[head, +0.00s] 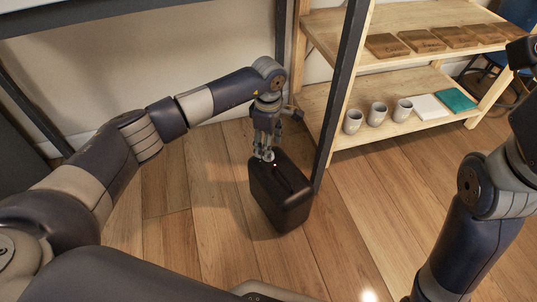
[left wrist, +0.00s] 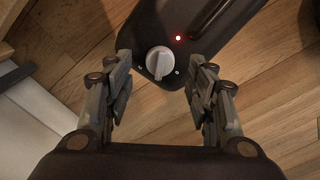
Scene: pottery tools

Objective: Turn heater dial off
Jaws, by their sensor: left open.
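The heater (head: 283,197) is a dark upright box on the wooden floor, beside a dark post. In the left wrist view the heater's top (left wrist: 203,22) shows a round white dial (left wrist: 159,61) near its end. A small red light (left wrist: 178,38) glows beside the dial.
A wooden shelf (head: 430,84) stands right of the heater, holding several grey cups (head: 378,113), a white box (head: 428,107), a teal box (head: 456,99) and wooden blocks (head: 387,46). The floor (head: 190,235) in front is clear.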

